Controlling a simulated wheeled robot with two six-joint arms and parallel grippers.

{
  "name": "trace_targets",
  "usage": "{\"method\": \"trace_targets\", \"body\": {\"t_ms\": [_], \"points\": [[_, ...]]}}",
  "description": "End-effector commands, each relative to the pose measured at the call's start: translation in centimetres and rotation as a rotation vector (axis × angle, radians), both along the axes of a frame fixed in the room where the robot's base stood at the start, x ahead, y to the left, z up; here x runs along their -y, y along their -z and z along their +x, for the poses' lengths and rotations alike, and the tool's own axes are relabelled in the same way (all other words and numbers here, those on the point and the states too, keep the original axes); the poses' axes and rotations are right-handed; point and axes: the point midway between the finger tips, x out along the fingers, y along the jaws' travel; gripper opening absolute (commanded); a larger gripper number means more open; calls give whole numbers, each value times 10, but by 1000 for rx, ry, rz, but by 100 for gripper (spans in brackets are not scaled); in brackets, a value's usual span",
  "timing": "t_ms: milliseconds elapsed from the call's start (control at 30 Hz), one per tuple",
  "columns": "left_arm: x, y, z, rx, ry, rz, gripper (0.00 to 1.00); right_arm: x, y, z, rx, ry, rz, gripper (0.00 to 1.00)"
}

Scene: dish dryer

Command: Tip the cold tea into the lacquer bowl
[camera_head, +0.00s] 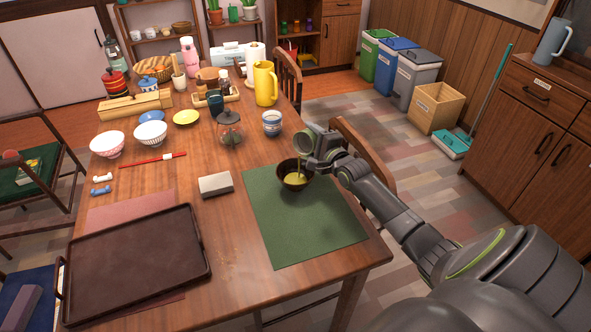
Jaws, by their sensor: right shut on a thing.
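The dark brown lacquer bowl (283,165) stands upright on a green mat (305,232) near the table's right side. Yellow-green tea (296,179) shows inside it, and a thin stream of the same color falls into it from above. My right gripper (312,156) is just above the bowl's right rim, shut on the tea vessel. That vessel is mostly hidden by the gripper, so its shape and tilt are hard to tell. My left gripper is not in view.
A grey block (215,184) lies left of the mat, and a dark tray (135,262) fills the front left. A glass pot (230,130), a patterned cup (272,123) and a yellow pitcher (265,84) stand behind. A chair (362,150) is close beyond my right gripper.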

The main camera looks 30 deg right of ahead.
Motion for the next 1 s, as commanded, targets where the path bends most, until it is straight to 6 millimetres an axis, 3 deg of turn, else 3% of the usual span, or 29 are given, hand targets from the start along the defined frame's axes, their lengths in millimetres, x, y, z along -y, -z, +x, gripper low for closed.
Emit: {"method": "trace_targets", "body": {"t_ms": [167,1000], "points": [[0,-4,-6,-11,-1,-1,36,-2,-3,-1,8,0,-19,32],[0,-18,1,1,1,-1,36,-12,-6,-5,39,0,-104,32]]}}
